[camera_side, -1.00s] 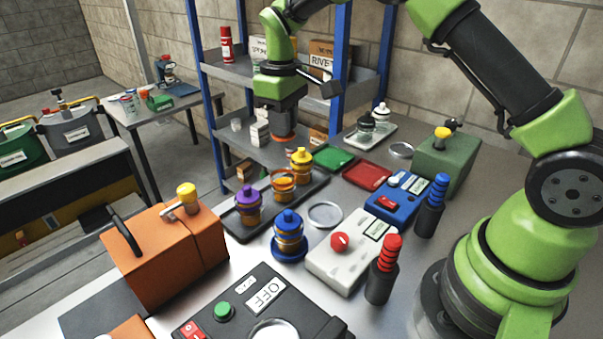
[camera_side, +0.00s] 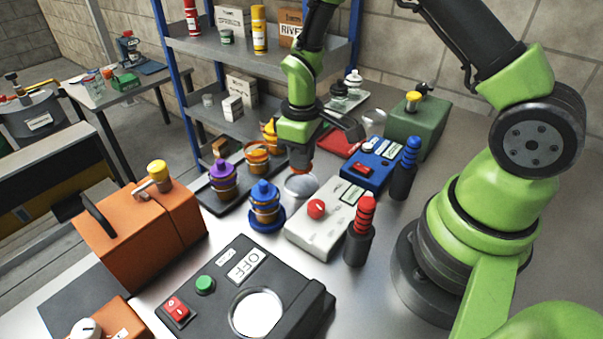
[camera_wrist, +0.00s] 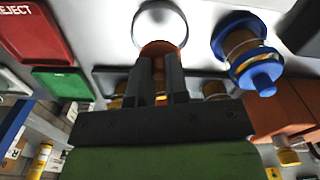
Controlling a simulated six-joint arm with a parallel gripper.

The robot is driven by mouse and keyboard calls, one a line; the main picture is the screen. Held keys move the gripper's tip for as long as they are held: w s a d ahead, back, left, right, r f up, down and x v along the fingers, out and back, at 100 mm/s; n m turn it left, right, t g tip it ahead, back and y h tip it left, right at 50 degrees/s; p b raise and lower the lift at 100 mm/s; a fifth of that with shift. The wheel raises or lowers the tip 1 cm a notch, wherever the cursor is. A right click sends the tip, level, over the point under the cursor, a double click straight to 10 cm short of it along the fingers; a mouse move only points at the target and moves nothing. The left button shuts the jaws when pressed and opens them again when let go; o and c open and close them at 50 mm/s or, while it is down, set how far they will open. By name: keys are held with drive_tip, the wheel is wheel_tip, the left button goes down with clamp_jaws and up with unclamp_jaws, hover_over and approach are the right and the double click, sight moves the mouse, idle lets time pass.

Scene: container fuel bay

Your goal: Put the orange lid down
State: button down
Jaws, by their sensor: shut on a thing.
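My gripper (camera_side: 298,160) is shut on the orange lid (camera_side: 302,169), which shows as a small orange edge below it. In the wrist view the lid (camera_wrist: 160,47) sits between the finger ends of my gripper (camera_wrist: 163,70). The lid is just above or at a pale round dish with a thin rim (camera_side: 300,188), seen in the wrist view as a white disc (camera_wrist: 160,18). I cannot tell whether they touch. An open jar with orange contents (camera_side: 257,160) stands in the dark tray (camera_side: 230,205), between the purple-lidded jar (camera_side: 222,178) and the yellow-lidded jar (camera_side: 271,135).
A blue-lidded jar (camera_side: 264,205) stands on a blue base left of the dish. A red tray (camera_side: 342,143) and a blue device (camera_side: 372,168) lie behind. A black panel (camera_side: 240,290) is in front.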

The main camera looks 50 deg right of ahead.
sight(302, 185)
drive_tip(key=shift+f, duration=2.3)
drive_tip(key=c, duration=1.1)
unclamp_jaws()
drive_tip(key=shift+f, duration=0.1)
